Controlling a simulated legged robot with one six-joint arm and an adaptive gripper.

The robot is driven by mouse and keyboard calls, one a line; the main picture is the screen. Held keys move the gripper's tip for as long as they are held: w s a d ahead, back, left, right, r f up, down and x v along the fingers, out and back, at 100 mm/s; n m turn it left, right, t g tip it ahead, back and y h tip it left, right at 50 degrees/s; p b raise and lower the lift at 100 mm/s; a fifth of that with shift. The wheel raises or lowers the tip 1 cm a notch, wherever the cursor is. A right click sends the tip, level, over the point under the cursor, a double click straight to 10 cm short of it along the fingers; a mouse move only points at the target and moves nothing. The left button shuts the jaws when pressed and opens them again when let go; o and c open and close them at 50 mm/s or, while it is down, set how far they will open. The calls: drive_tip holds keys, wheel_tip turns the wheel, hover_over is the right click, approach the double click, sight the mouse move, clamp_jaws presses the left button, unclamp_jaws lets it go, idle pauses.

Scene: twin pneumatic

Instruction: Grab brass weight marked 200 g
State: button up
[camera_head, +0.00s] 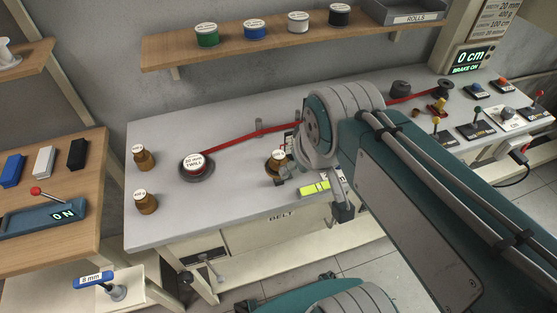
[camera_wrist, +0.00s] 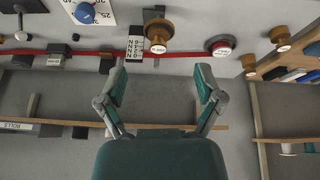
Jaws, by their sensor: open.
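Three brass weights with white top labels stand on the grey bench. One brass weight (camera_head: 277,168) is near my gripper, and it also shows in the wrist view (camera_wrist: 158,33). The other two, an upper left weight (camera_head: 146,160) and a lower left weight (camera_head: 147,204), stand at the bench's left end. I cannot read clearly which label says 200 g. My gripper (camera_head: 312,197) is open and empty; its fingers show spread in the wrist view (camera_wrist: 162,72). The near weight lies beyond the fingertips there, apart from them. My arm hides part of the bench.
A red belt (camera_head: 238,136) runs across the bench from a twill roll (camera_head: 197,164). A yellow-green block (camera_head: 314,188) lies at the front edge by my gripper. A shelf with spools (camera_head: 255,40) hangs behind. Controls (camera_head: 475,128) stand at the right.

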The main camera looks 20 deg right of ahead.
drive_tip(key=w+n+g, duration=0.2)
drive_tip(key=w+n, duration=0.2)
drive_tip(key=w, duration=0.2)
drive_tip(key=n+g, duration=0.3)
drive_tip(key=n, duration=0.1)
approach(278, 155)
drive_tip(key=shift+w+d, duration=0.1)
drive_tip(key=shift+d, duration=0.1)
wheel_tip(278, 155, down, 10)
drive_tip(key=shift+a+f, duration=0.15)
drive_tip(key=shift+f, duration=0.1)
drive_tip(key=shift+c, duration=0.4)
clamp_jaws()
